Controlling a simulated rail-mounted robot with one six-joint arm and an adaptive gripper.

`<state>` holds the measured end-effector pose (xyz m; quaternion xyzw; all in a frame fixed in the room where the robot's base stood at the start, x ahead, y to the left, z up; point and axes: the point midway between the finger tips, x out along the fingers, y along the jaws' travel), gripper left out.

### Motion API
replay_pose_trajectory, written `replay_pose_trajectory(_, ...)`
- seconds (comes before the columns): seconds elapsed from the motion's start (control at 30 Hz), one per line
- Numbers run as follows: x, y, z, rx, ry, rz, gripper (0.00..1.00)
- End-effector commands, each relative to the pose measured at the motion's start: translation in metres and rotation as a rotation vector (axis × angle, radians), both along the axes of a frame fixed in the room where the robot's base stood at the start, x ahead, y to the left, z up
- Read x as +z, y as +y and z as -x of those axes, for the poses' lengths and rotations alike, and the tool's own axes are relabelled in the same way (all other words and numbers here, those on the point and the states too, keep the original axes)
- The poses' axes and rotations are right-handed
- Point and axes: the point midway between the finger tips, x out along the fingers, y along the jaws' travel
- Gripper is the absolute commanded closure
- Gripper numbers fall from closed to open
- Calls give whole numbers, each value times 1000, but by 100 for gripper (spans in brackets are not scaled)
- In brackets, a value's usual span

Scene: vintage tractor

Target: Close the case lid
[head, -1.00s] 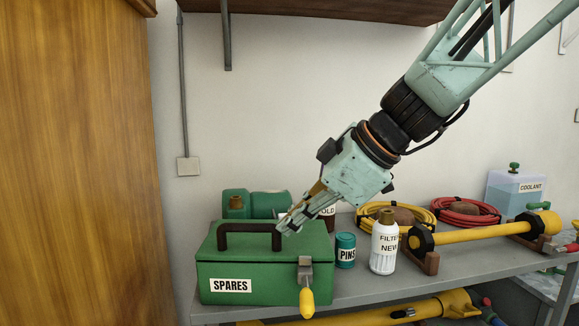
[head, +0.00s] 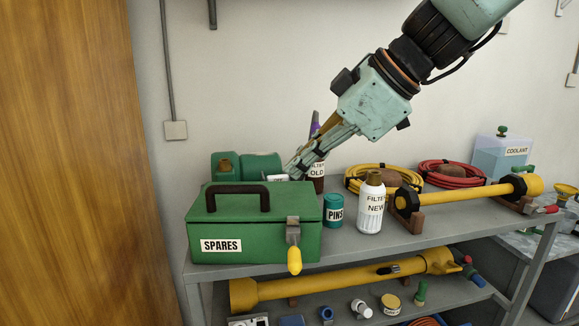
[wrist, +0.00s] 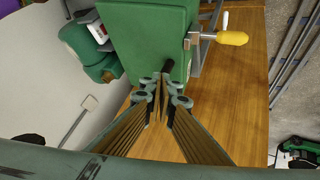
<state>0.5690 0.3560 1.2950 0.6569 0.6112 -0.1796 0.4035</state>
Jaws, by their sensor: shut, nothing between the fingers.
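The green case (head: 272,246) labelled SPARES stands at the left end of the grey shelf. Its lid (head: 290,200) lies flat on the body, with no gap visible along the front. A dark handle (head: 237,190) is on top. A metal latch with a yellow grip (head: 294,260) hangs down on the front; this grip also shows in the wrist view (wrist: 232,38). My gripper (head: 290,174) is shut and empty, near the lid's back right edge. The wrist view shows its fingertips (wrist: 163,82) in front of the green case (wrist: 150,35); contact cannot be told.
Green canisters (head: 262,166) stand behind the case. A teal PINS tin (head: 334,212), a white FILTER NEW bottle (head: 370,208) and a brown FILTER OLD bottle (head: 317,180) stand to its right. A wooden panel (head: 70,160) is at the left.

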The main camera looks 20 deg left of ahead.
Motion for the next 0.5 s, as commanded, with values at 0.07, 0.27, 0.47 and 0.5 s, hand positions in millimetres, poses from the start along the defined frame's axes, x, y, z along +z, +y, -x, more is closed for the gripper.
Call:
replay_pose_trajectory(0.07,5,-9,6,-2,-2,0,100)
replay_pose_trajectory(0.27,15,-28,19,-2,-1,-1,100)
replay_pose_trajectory(0.47,21,-41,28,-1,0,0,100)
replay_pose_trajectory(0.5,21,-42,29,-1,1,0,100)
